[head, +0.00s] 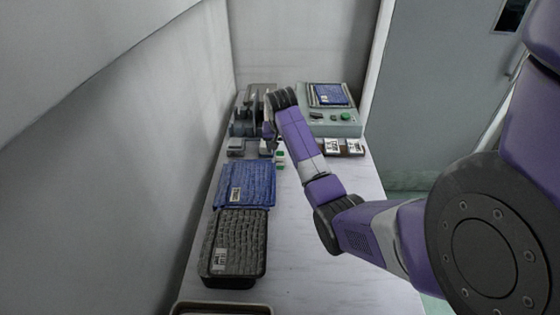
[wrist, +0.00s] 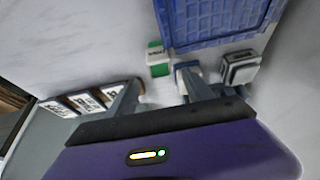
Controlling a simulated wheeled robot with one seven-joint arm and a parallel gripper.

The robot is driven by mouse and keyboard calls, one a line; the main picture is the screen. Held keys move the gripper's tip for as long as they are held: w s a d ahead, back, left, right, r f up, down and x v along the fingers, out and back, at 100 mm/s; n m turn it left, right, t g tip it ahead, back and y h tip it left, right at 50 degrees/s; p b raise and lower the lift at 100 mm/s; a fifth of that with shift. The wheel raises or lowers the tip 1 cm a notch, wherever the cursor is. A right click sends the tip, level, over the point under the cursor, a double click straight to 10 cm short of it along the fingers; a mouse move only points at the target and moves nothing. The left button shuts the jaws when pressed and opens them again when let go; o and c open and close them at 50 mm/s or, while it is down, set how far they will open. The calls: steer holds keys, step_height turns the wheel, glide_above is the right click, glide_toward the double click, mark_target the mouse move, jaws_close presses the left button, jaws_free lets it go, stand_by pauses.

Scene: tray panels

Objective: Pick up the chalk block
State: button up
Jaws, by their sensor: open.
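Several small blocks lie on the white table around my gripper, and I cannot tell for sure which one is the chalk block. A green and white block (wrist: 157,58) lies just beyond the fingertips; it also shows in the head view (head: 280,158). A blue and white block (wrist: 186,70) is partly hidden behind one finger. A grey block with a pale top (wrist: 240,68) lies to the right of it. My gripper (wrist: 162,82) is open, with nothing held between its fingers. In the head view my gripper (head: 269,134) is partly hidden by my wrist.
A blue textured panel (head: 247,184) and a dark panel in a black tray (head: 235,242) lie nearer along the wall. The table's right front is clear.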

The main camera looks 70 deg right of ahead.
mark_target(280, 157)
steer(key=shift+s+d+f, duration=0.1)
steer(key=shift+s+f, duration=0.05)
steer(key=shift+f, duration=0.5)
steer(key=shift+w+x, duration=0.15)
steer(key=shift+x, duration=1.5)
steer(key=shift+w+x, duration=0.1)
steer(key=shift+x, duration=1.55)
jaws_close()
